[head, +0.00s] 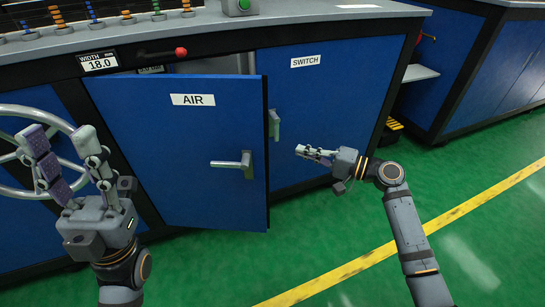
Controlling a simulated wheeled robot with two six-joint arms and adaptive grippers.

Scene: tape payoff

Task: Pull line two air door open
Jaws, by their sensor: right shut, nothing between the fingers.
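The blue door labelled AIR (170,135) stands ajar, its free right edge swung out in front of the cabinet. A dark gap shows above it. Its lever handle (232,165) is near the right edge of the door. My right gripper (302,151) is shut and empty, to the right of the AIR door's edge and apart from the handle. My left gripper (60,138) is open and empty at the left, fingers pointing up, in front of a grey handwheel.
The SWITCH door (330,100) is closed, with its handle (274,124) beside the AIR door's edge. The grey handwheel (12,120) is at the left. A red knob (181,51) sticks out above the AIR door. Green floor (340,235) is clear in front.

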